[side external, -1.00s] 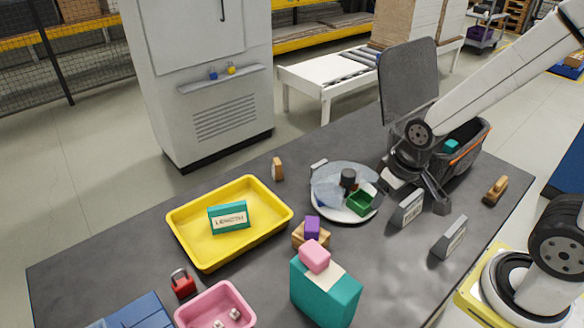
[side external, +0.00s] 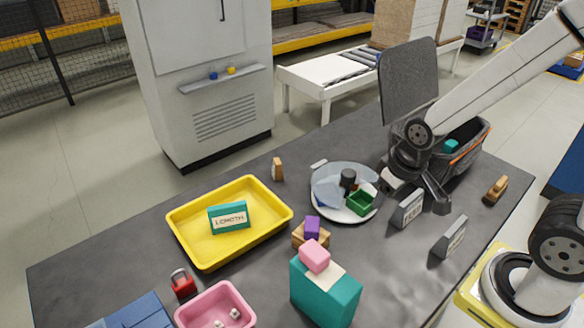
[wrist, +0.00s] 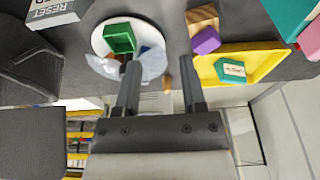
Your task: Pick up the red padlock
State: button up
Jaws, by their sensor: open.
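The red padlock (side external: 182,283) stands on the dark table at the lower left in the side view, between the yellow tray and the pink bin. It does not show in the wrist view. My gripper (side external: 418,196) is at the right of the table, beside the round plate and far from the padlock. In the wrist view its two fingers (wrist: 162,75) are apart with nothing held between them.
A yellow tray (side external: 186,241) holds a teal box. A pink bin (side external: 246,315), a tall teal box (side external: 322,292) with a pink block on top, and a plate (side external: 328,205) with a green box stand on the table. Grey label blocks (side external: 450,238) stand near my gripper.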

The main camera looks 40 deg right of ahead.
jog(key=shift+w, duration=0.1)
jog(key=w+a+f+n+t+y, duration=0.1)
jog(key=w+a+n+t+y, duration=0.25)
jog(key=w, duration=0.65)
jog(key=w+a+f+n+t, duration=0.2)
jog(key=w+a+n, duration=0.2)
jog(key=w+a, duration=0.4)
jog(key=n+g+y, duration=0.5)
jog(key=n+y, duration=0.3)
jog(key=y, duration=0.2)
send_near(182, 282)
jog(key=shift+w+a+r, duration=0.3)
jog(key=shift+a+r, duration=0.5)
jog(key=shift+r, duration=0.1)
jog(key=shift+a, duration=0.1)
jog(key=shift+x, duration=2.5)
jog(key=shift+f, duration=0.1)
